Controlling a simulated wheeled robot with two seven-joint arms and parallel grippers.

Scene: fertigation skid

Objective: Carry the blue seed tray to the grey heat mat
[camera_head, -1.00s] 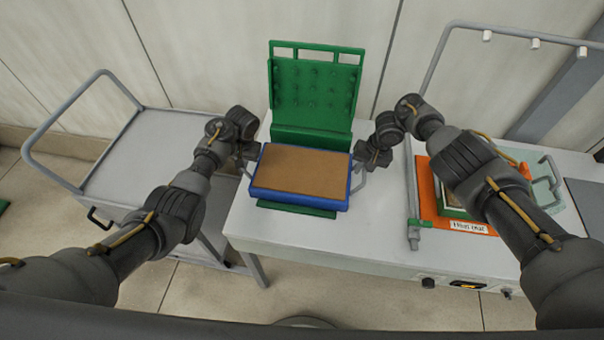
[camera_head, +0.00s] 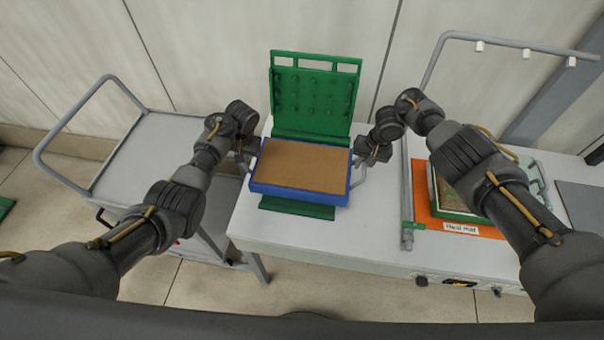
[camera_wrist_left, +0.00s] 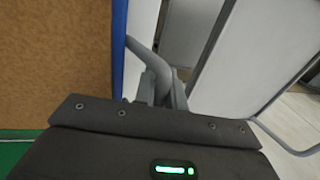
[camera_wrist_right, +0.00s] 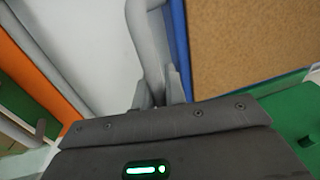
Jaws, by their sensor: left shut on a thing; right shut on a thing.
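The blue seed tray (camera_head: 300,197), filled with brown soil, is level in front of the green studded board and over its green base. It seems slightly raised; the gap beneath is hard to judge. My left gripper (camera_head: 246,152) is shut on the tray's left grey handle (camera_wrist_left: 150,62). My right gripper (camera_head: 366,158) is shut on its right grey handle (camera_wrist_right: 150,60). An orange mat (camera_head: 424,208) at the right carries a label reading heat mat. A dark grey flat panel (camera_head: 592,206) lies at the far right, partly cut off; I cannot tell whether it is a mat.
The green stand (camera_head: 313,95) rises behind the tray. A green-framed tray (camera_head: 447,213) lies on the orange mat, partly hidden by my right arm. A grey post (camera_head: 407,200) and overhead pipe (camera_head: 510,45) stand between. A grey cart (camera_head: 150,150) is left. White bench is clear between stand and post.

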